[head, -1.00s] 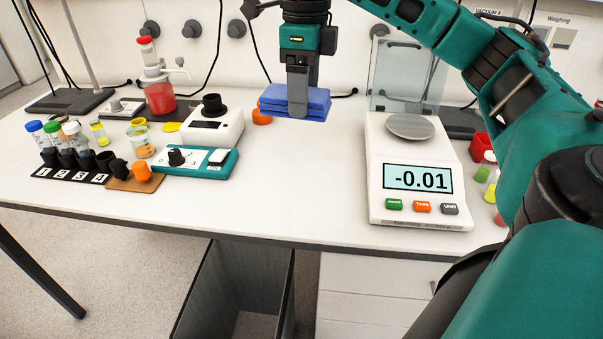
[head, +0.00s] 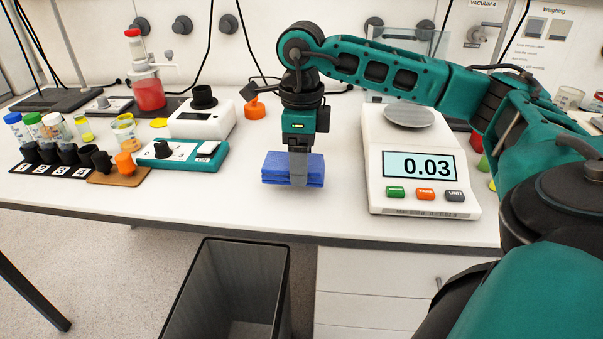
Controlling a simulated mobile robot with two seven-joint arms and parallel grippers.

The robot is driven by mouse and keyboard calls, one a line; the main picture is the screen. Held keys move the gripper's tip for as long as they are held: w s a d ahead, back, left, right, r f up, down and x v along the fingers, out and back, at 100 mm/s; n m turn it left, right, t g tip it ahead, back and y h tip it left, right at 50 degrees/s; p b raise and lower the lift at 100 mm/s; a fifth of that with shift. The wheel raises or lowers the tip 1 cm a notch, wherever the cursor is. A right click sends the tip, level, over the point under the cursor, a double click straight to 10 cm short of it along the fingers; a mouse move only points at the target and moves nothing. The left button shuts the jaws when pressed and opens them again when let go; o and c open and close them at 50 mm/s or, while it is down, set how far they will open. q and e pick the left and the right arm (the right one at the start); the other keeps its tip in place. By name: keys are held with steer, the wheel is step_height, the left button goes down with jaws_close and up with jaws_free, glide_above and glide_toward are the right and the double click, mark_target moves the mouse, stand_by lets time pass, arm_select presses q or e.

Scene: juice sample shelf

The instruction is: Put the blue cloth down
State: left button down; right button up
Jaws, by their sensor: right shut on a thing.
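The blue cloth (head: 276,168) is a folded pad in the middle of the white bench (head: 240,205), left of the scale. My right gripper (head: 299,172) comes down from above and is shut on the cloth, with one finger across its front face. The cloth lies flat and low at the bench top; I cannot tell whether it touches the surface. The far finger is hidden. My left gripper is not in view.
A scale (head: 420,165) reading 0.03 stands close to the right. A teal-based device (head: 180,155), a white instrument (head: 203,120) and an orange-capped item (head: 255,109) stand to the left. A grey bin (head: 225,290) is below the bench's front edge. Bench around the cloth is clear.

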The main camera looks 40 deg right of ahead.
step_height(320, 180, down, 3)
steer(key=shift+r, duration=0.1)
steer(key=shift+f, duration=0.2)
steer(key=shift+f, duration=0.15)
steer(key=o, duration=1.2)
